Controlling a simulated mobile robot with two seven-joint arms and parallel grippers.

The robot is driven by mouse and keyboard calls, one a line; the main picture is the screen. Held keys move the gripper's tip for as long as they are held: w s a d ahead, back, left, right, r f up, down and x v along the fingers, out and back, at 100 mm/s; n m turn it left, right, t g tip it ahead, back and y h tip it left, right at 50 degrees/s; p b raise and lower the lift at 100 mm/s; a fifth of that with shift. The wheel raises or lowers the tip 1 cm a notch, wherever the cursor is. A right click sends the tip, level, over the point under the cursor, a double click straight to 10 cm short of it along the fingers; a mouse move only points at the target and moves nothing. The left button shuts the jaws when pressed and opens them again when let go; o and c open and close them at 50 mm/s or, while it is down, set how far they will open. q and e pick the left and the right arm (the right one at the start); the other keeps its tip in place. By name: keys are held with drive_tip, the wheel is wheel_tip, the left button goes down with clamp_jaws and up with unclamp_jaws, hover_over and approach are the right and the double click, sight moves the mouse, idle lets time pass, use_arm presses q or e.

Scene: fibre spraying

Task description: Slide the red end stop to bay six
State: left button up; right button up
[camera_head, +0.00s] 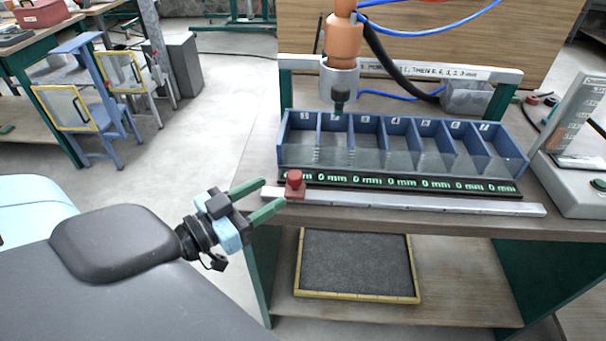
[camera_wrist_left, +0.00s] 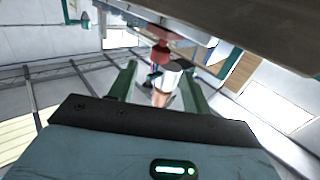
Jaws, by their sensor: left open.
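The red end stop (camera_head: 294,185) sits on the pale metal rail (camera_head: 420,203) at its left end, in front of the first bay. It also shows in the left wrist view (camera_wrist_left: 160,52), beyond and roughly between the fingers. My left gripper (camera_head: 273,194) is open, its green fingers pointing right at the stop from the left. The tips are close to the stop; whether they touch it I cannot tell. The blue bay box (camera_head: 403,172) stands behind the rail, its bays numbered; bay six (camera_head: 457,143) is second from the right. My right gripper is not in view.
A dark strip (camera_head: 350,181) with green "0 mm" readouts runs between rail and box. An orange spray arm (camera_head: 343,40) with a dark nozzle hangs over the left bays. A grey console (camera_head: 575,170) stands at right. A grey tray (camera_head: 355,296) lies on the lower shelf.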

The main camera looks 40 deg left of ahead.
sight(289, 182)
use_arm(q)
drive_tip(key=shift+w+d, duration=0.1)
drive_tip(key=shift+w, duration=0.2)
drive_tip(key=shift+p+x, duration=0.9)
drive_tip(key=shift+x, duration=2.65)
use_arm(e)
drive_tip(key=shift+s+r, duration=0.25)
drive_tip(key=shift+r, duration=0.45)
use_arm(q)
drive_tip(key=shift+c, duration=0.4)
clamp_jaws()
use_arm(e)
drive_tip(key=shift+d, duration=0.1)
